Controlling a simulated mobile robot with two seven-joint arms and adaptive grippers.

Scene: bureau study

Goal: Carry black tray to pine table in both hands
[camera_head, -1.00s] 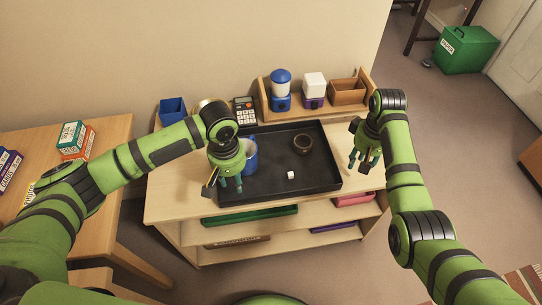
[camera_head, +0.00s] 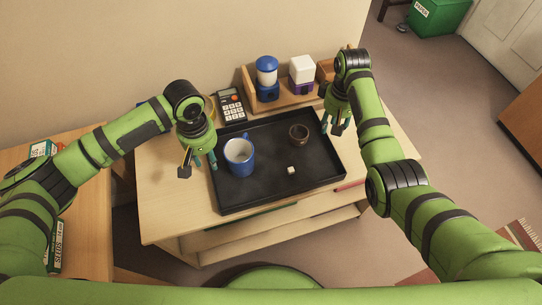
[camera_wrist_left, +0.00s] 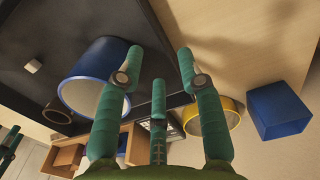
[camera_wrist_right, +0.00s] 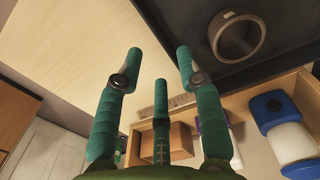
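The black tray (camera_head: 262,188) lies flat on a pale wooden shelf unit. Neither gripper visibly holds anything. I cannot tell which table is the pine table.
A wooden table (camera_head: 90,200) with boxes stands at the left.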

